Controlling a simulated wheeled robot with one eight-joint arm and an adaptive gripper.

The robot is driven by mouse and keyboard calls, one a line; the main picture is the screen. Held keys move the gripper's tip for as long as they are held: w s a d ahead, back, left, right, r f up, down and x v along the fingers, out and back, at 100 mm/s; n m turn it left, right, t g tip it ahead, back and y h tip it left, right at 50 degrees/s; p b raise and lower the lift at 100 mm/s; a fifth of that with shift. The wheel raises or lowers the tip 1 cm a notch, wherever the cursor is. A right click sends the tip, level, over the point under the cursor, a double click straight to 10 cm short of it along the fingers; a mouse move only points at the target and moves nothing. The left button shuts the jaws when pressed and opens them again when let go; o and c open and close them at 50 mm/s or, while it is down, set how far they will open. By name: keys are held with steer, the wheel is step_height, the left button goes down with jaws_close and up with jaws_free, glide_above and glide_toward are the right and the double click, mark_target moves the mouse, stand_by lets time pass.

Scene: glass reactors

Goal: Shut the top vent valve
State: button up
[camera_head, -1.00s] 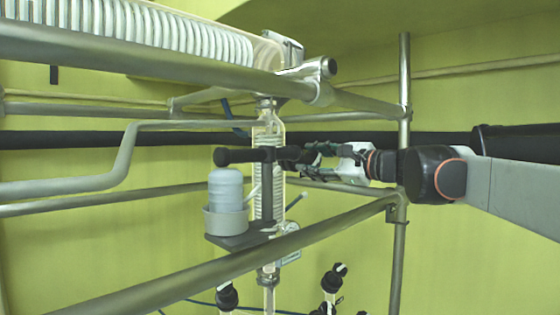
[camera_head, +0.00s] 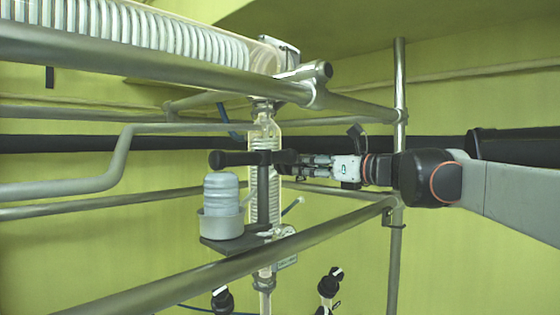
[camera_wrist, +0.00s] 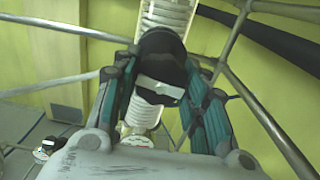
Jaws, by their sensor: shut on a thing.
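The top vent valve is a black horizontal body (camera_head: 235,158) with a black knob on its right end, in front of an upright glass coil column (camera_head: 264,195). I take this to be the task's valve; no label is readable. My gripper (camera_head: 298,163) comes from the right and is shut on the knob. In the wrist view, my gripper (camera_wrist: 160,88) has its two teal-padded fingers on either side of the black knob (camera_wrist: 160,52), which has a white bar across its face. The valve's inside and its open or shut state are hidden.
A grey-lidded cup (camera_head: 221,205) stands on a small dark bracket left of the column. A thick steel rail (camera_head: 150,68) runs above, and another rail (camera_head: 300,245) crosses below my arm. An upright post (camera_head: 399,90) stands close to my wrist. Black knobs (camera_head: 330,283) sit lower down.

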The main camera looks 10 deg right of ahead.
steer(key=m, duration=0.4)
steer(key=shift+f, duration=0.15)
steer(key=m, duration=0.9)
steer(key=shift+s+a, duration=0.1)
steer(key=shift+s+m, duration=0.1)
steer(key=shift+m, duration=1.2)
steer(key=shift+r+m, duration=0.2)
steer(key=shift+m, duration=0.1)
steer(key=o, duration=1.1)
